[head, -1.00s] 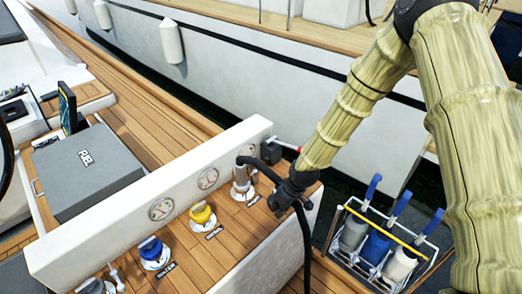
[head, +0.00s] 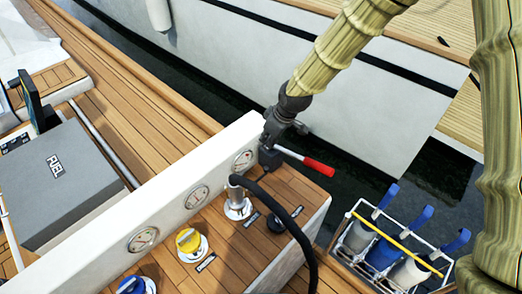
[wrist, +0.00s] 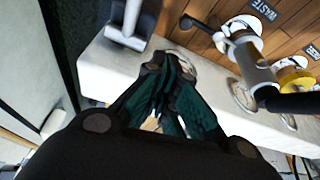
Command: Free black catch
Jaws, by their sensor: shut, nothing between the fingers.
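A small black catch (head: 270,158) sits at the right end of the white coaming, with a grey lever ending in a red handle (head: 318,166) pointing right. A dark block with a pale lever, likely the same fitting, shows in the wrist view (wrist: 130,22). My gripper (head: 268,138) is just above and behind the catch in the head view and partly overlaps it. Whether they touch is unclear. In the wrist view, the dark green fingers of my gripper (wrist: 172,90) are together and empty, over the white coaming edge.
A metal nozzle (head: 236,196) with a black hose (head: 298,230) stands close in front. Yellow (head: 189,240) and blue (head: 132,286) caps line the teak. A wire caddy (head: 349,213) of blue-handled containers is at right. Dark water lies behind.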

